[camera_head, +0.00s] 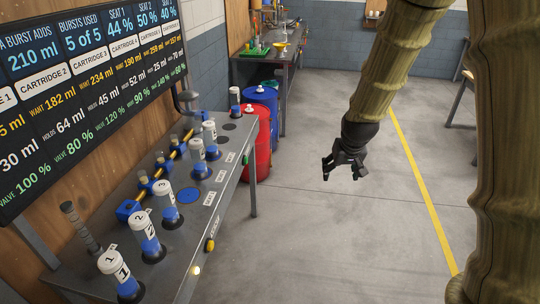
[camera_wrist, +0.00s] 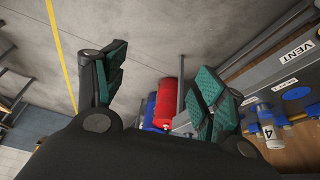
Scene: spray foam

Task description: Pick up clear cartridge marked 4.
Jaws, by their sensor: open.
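The clear cartridge marked 4 (camera_wrist: 268,124) shows at the right of the wrist view, with a pale cap and blue contents. In the head view it appears to be the cartridge (camera_head: 198,160) on the bench beyond the blue disc, but its number is too small to read there. My gripper (camera_head: 343,170) is open and empty. It hangs over the open floor, well to the right of the bench and apart from every cartridge. Its two green-padded fingers (camera_wrist: 160,78) stand wide apart in the wrist view.
The metal bench (camera_head: 185,250) carries cartridges 1 (camera_head: 115,266), 2 (camera_head: 146,230) and 3 (camera_head: 164,202), and another cartridge (camera_head: 211,138) farther back. A blue disc (camera_head: 188,195) lies bare. Red (camera_head: 257,150) and blue (camera_head: 263,100) drums stand past the bench. The floor (camera_head: 310,230) is clear.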

